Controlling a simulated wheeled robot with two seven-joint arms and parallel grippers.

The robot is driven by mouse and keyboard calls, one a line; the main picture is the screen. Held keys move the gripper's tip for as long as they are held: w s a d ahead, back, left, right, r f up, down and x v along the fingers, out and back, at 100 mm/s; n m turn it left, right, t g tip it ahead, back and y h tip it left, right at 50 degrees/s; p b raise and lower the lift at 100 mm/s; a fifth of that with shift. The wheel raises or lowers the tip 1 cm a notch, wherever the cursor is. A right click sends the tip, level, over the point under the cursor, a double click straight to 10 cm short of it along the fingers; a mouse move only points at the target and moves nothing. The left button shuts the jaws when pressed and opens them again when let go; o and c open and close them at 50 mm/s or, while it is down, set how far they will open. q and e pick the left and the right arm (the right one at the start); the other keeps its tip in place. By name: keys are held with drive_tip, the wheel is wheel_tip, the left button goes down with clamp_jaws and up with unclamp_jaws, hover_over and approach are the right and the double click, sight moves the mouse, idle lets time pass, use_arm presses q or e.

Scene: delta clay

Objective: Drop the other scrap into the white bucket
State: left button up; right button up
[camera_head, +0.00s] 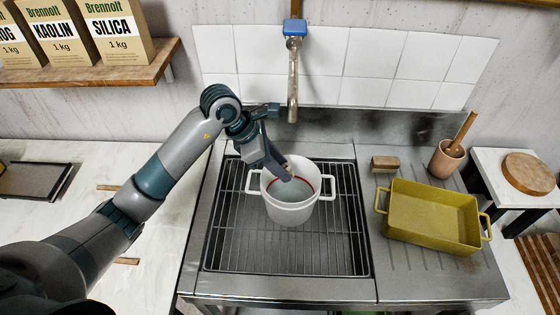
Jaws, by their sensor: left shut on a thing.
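The white bucket (290,211) with two side handles stands on the metal grate. A red line runs around its inner wall, and the inside looks pale grey-blue. My left gripper (288,174) reaches down over the bucket's mouth, its tips at or just within the rim. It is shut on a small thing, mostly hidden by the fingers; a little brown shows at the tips. I cannot tell the scrap's shape. No other scrap can be made out inside the bucket. My right gripper is not in view.
The grate (342,245) around the bucket is clear. To the right are a brown block (384,164), a yellow two-handled tray (432,216) and a clay-coloured pot (446,160) holding a stick. A tap (293,80) hangs behind the bucket. Boxes stand on a shelf (100,74) at upper left.

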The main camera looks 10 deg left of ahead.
use_arm(q)
drive_tip(key=shift+f, duration=0.1)
drive_tip(key=o, duration=1.2)
drive_tip(key=shift+c, duration=0.2)
drive_tip(key=shift+s+a+r+b, duration=0.1)
drive_tip(key=shift+a+r+b, duration=0.2)
drive_tip(key=shift+r, duration=0.2)
drive_tip(key=b+v, duration=0.4)
drive_tip(key=v, duration=1.2)
drive_tip(key=shift+r+b, duration=0.15)
drive_tip(key=shift+b, duration=0.25)
